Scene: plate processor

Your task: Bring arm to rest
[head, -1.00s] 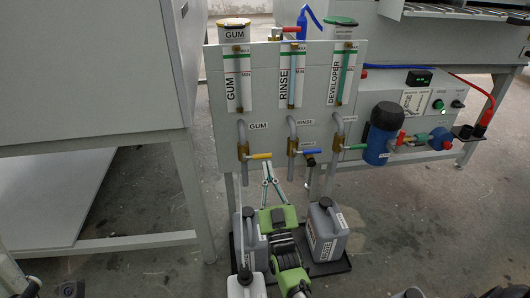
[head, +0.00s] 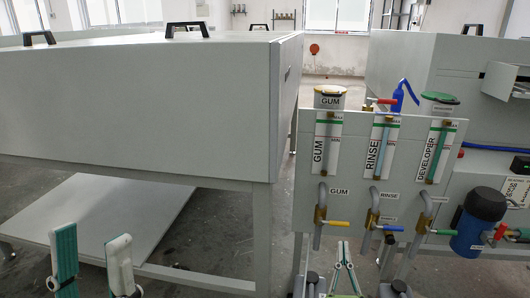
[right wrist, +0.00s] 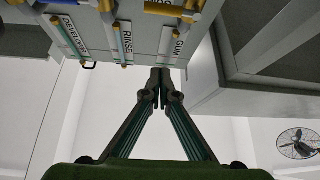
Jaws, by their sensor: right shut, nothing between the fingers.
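My left gripper (head: 91,238) is at the lower left of the head view. Its two fingers stand upright and wide apart, with nothing between them, in front of the large grey machine. My right gripper (head: 343,246) is at the bottom of the head view, below the panel of valves. Its fingertips meet, and it is empty. In the right wrist view the right gripper (right wrist: 160,76) shows its fingers converging to touching tips, with the panel above and beyond them. Most of both arms is out of view.
The grey panel (head: 390,160) carries the gum, rinse and developer gauges and several valves with coloured handles. A blue pump-like cylinder (head: 479,222) is at its right. The large grey machine (head: 140,105) stands on legs at left, above a lower shelf (head: 110,222).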

